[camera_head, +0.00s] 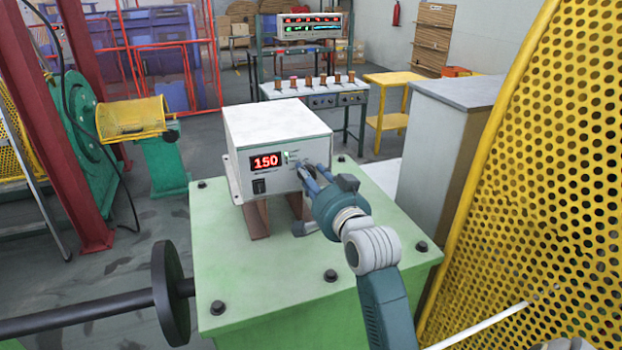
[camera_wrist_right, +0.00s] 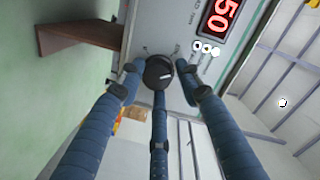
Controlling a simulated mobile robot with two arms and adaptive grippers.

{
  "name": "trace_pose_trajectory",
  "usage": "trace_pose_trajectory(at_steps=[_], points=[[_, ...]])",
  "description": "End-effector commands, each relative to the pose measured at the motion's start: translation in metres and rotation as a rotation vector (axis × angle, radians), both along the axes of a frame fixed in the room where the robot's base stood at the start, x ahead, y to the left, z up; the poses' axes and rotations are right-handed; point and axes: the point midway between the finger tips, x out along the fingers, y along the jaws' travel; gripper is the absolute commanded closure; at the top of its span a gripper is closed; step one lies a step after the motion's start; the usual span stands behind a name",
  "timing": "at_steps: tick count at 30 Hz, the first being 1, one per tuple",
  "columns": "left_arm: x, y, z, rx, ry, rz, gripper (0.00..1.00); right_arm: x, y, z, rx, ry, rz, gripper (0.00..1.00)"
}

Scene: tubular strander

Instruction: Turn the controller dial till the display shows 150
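The controller (camera_head: 276,126) is a pale box on the green machine top. Its red display (camera_head: 265,161) reads 150. In the right wrist view the display (camera_wrist_right: 219,20) is turned on its side and partly cut off. The black dial (camera_wrist_right: 159,71) is on the front panel; in the head view the fingers largely hide it. My right gripper (camera_head: 308,174) is at the right of the front panel. In the right wrist view its three blue fingers close in around the dial, tips at its rim. My left gripper is in neither view.
The green machine top (camera_head: 270,268) has several dark bolts and free room in front of the controller. A yellow perforated guard (camera_head: 540,170) rises close on the right. A grey cabinet (camera_head: 440,150) stands behind the arm. A black shaft and disc (camera_head: 170,292) are at lower left.

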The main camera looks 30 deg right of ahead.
Motion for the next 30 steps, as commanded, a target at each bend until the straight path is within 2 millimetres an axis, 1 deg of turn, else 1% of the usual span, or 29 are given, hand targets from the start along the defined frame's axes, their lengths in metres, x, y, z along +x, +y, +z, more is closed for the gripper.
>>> trace_pose_trajectory(at_steps=[1, 8, 11, 14, 21, 24, 27, 30], points=[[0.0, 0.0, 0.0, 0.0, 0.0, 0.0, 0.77, 0.0, -0.001, 0.004, -0.004, -0.007, -0.002, 0.53], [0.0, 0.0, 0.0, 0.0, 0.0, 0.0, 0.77, 0.0, 0.0, 0.0, -0.001, 0.0, 0.0, 0.52], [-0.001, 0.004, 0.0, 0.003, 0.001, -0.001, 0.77, -0.002, 0.001, 0.0, 0.0, 0.001, 0.001, 0.52], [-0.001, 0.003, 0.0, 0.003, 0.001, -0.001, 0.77, -0.012, 0.003, 0.0, 0.0, 0.001, 0.001, 0.52], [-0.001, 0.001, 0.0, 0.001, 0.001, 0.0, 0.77, -0.052, 0.011, 0.004, -0.001, 0.0, -0.001, 0.52], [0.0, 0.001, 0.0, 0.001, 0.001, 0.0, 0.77, -0.064, 0.013, 0.005, 0.0, 0.0, -0.001, 0.52], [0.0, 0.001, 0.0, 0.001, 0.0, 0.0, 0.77, -0.071, 0.015, 0.006, -0.001, 0.0, -0.001, 0.52], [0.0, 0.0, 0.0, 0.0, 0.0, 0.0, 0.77, -0.073, 0.015, 0.006, -0.001, -0.001, 0.0, 0.52]])
